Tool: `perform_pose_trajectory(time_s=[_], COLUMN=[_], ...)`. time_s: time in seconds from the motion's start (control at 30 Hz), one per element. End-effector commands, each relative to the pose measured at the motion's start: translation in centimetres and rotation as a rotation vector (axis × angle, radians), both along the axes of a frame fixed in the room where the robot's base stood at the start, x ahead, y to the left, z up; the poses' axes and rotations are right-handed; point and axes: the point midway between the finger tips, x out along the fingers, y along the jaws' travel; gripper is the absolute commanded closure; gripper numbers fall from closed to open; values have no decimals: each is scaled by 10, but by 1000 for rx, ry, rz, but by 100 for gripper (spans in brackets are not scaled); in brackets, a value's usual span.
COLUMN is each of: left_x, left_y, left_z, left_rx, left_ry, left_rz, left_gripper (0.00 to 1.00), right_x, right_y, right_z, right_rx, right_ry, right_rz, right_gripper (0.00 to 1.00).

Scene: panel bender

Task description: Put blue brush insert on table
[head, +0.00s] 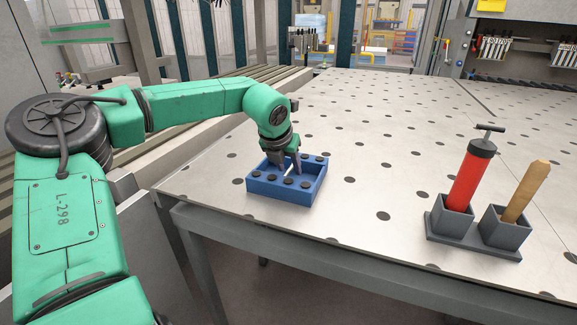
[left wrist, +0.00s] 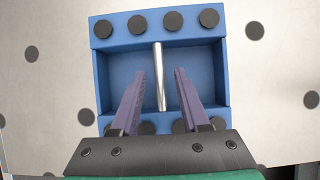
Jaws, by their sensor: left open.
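The blue brush insert (head: 263,188) is a blue open box with black round pads along two edges and a silver bar across its middle. It rests on the metal table (head: 345,140) near the front left edge. My left gripper (head: 288,170) is over it, pointing down. In the left wrist view, the open fingers of the left gripper (left wrist: 160,95) stand on either side of the bar of the blue insert (left wrist: 130,75), apart from it. Part of the insert's near side is hidden by the gripper. My right gripper is not in view.
To the right, a grey holder (head: 470,246) on the table carries a red cylinder with a black T-handle (head: 472,172) and a wooden handle (head: 526,190). The perforated tabletop between the insert and the holder is clear. The table's front edge runs just below the insert.

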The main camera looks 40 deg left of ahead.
Motion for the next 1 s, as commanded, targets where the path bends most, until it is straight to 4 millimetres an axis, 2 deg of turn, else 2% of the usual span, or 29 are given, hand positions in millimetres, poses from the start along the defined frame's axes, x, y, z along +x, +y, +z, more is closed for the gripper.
perform_pose_trajectory(time_s=[0.17,0.4,0.53,0.67,1.0], left_x=[-8,-38,-51,-56,-56], left_y=[-3,-13,-18,-20,-20], left_z=[17,71,94,104,104], left_rx=[1,2,2,0,0], left_ry=[-6,-7,-3,0,0], left_rz=[0,1,1,-1,0], left_gripper=[54,54,54,54,54], right_x=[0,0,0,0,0], right_y=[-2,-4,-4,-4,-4], right_z=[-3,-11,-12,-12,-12], right_rx=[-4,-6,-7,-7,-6], right_ry=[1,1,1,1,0], right_rz=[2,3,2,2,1], right_gripper=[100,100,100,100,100])
